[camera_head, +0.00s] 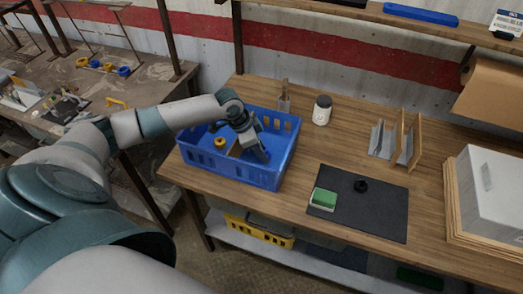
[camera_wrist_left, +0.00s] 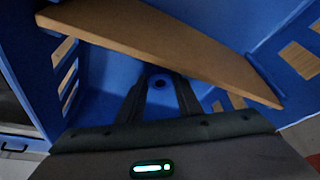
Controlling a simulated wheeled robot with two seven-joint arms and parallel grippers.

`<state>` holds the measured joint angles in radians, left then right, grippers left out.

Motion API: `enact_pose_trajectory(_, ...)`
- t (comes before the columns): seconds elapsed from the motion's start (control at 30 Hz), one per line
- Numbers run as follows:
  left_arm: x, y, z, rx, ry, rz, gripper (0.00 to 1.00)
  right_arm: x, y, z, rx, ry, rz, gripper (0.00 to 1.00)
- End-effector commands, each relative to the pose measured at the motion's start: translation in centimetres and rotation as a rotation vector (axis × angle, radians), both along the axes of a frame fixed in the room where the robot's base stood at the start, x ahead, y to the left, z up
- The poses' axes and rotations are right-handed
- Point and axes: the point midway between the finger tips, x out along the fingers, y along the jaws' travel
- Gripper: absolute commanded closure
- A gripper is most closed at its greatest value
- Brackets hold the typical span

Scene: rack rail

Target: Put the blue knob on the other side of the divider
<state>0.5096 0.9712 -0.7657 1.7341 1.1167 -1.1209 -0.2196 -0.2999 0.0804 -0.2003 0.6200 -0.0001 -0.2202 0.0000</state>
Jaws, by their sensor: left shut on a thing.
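A blue crate (camera_head: 225,176) with slotted walls stands at the left end of the wooden table. A wooden divider (camera_head: 236,149) crosses its inside; it shows large in the left wrist view (camera_wrist_left: 170,40). My left gripper (camera_head: 258,155) reaches down into the crate, to the right of the divider in the head view. In the left wrist view its fingers (camera_wrist_left: 160,92) are shut on the blue knob (camera_wrist_left: 158,82), a round blue piece with a dark centre. The gripper hides the knob in the head view. My right gripper is not in view.
A yellow knob (camera_head: 220,142) is in the crate, left of the divider. A dark mat (camera_head: 375,215) with a green and white block (camera_head: 323,199) and a black knob (camera_head: 360,186) lies to the right.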

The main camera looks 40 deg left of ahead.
Motion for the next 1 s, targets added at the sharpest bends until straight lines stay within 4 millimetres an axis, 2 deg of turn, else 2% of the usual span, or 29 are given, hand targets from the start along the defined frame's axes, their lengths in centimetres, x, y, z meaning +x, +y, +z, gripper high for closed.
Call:
enact_pose_trajectory(0.03, 0.0, 0.0, -0.2, 0.0, 0.0, 0.0, 0.91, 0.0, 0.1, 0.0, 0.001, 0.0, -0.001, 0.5)
enact_pose_trajectory(0.07, 0.0, 0.0, -0.2, 0.0, 0.0, 0.0, 0.66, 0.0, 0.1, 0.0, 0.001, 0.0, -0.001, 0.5)
enact_pose_trajectory(0.13, 0.0, 0.0, -0.2, 0.0, 0.0, 0.0, 0.5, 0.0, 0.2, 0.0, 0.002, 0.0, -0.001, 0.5)
enact_pose_trajectory(0.47, 0.0, 0.0, -0.1, 0.0, 0.0, 0.0, 0.5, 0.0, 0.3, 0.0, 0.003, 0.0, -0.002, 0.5)
enact_pose_trajectory(0.63, -0.1, 0.2, 0.6, 0.001, -0.001, 0.0, 0.5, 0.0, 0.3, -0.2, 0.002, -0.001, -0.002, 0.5)
enact_pose_trajectory(0.83, -0.8, 0.8, 2.6, 0.002, -0.002, -0.001, 0.5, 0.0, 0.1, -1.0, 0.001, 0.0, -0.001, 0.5)
enact_pose_trajectory(1.0, -1.6, 1.7, 5.4, 0.003, -0.003, 0.001, 0.5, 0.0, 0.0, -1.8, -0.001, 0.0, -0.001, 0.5)
